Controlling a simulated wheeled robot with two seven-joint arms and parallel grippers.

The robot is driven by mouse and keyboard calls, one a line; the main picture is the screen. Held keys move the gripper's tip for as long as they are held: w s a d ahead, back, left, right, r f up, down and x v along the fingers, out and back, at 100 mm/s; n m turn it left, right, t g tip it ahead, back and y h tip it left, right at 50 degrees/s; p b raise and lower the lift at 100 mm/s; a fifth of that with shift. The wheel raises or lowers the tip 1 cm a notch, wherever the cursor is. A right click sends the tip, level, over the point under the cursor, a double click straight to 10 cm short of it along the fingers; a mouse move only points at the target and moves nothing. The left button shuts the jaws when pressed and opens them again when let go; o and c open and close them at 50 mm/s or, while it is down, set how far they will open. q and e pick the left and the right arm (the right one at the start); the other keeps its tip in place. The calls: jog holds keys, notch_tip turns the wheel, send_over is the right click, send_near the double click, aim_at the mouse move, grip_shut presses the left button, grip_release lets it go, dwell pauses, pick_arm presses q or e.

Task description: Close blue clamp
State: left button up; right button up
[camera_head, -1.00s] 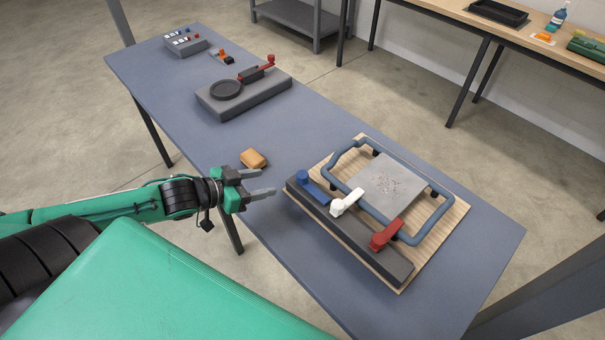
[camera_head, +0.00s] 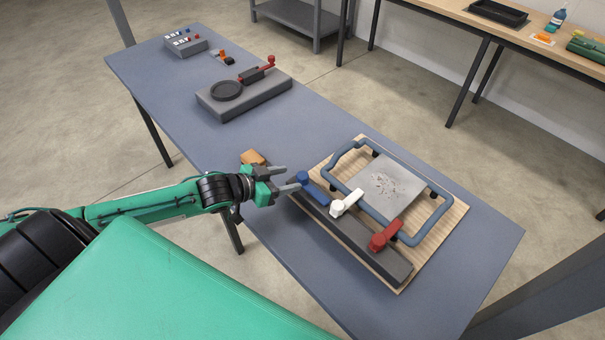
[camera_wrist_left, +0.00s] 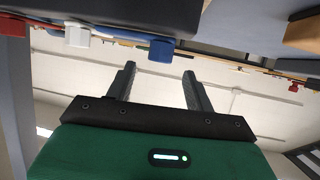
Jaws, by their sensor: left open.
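The blue clamp (camera_head: 317,191) is on the dark bar at the left end of the wooden board, its lever lying across toward the blue-grey frame. Beside it on the bar are a white clamp (camera_head: 346,202) and a red clamp (camera_head: 384,235). My left gripper (camera_head: 291,181) is open and empty, its fingertips just left of the blue clamp's knob. In the left wrist view, the blue clamp (camera_wrist_left: 161,49) shows beyond and between the two open fingers (camera_wrist_left: 158,80). I cannot tell from the head view whether a finger touches it. My right gripper is out of view.
A grey plate (camera_head: 385,184) lies inside the blue-grey tubular frame (camera_head: 437,213) on the wooden board (camera_head: 452,222). A tan block (camera_head: 252,157) is behind my left gripper. A dark fixture with a red lever (camera_head: 245,95) stands farther back. The table between them is clear.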

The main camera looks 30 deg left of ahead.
aim_at(300, 176)
pick_arm(q)
jog(key=shift+p+x, duration=0.55)
jog(key=shift+x, duration=2.55)
grip_shut()
